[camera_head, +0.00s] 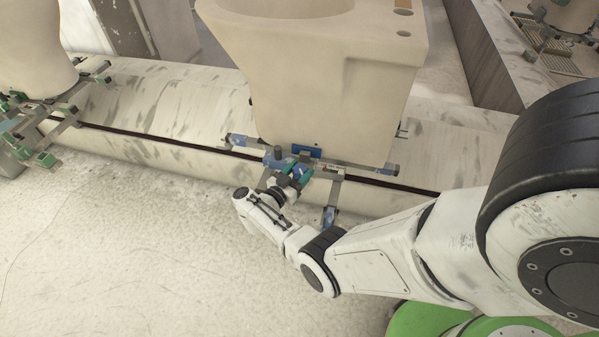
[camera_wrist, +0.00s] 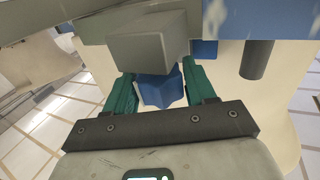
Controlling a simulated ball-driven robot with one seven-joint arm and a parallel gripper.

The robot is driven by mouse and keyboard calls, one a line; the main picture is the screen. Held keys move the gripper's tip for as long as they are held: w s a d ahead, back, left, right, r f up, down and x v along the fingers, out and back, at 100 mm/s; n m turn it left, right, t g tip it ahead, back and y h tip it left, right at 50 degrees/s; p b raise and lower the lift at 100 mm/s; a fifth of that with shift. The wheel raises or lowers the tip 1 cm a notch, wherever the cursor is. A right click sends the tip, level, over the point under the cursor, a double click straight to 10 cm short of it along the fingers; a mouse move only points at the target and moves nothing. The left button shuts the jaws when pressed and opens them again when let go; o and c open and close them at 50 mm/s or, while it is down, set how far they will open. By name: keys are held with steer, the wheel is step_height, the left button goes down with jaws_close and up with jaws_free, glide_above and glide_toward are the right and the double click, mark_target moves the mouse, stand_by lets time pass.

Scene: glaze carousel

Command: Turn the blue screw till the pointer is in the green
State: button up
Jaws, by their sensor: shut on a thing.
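In the wrist view, the blue screw (camera_wrist: 160,90) is a lobed knob between the two green fingers of my gripper (camera_wrist: 161,82). The fingers are shut on its sides. A grey block (camera_wrist: 148,42) hides the part of the screw beyond it. In the head view, my gripper (camera_head: 290,173) is at the blue and grey fixture (camera_head: 272,160) under the front of the large cream ceramic piece (camera_head: 325,95). The screw is too small and covered there to make out clearly. I cannot make out a pointer or a green zone in either view.
The fixture's bar (camera_head: 245,146) runs along the pale carousel rim (camera_head: 165,100), above a dark slot. A dark post (camera_wrist: 257,60) hangs close right of my gripper in the wrist view. Another cream piece (camera_head: 35,45) stands at the left. The front floor is clear.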

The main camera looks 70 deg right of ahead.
steer(key=o, duration=0.9)
steer(key=shift+o, duration=0.2)
steer(key=v, duration=1.1)
steer(key=shift+p, duration=0.4)
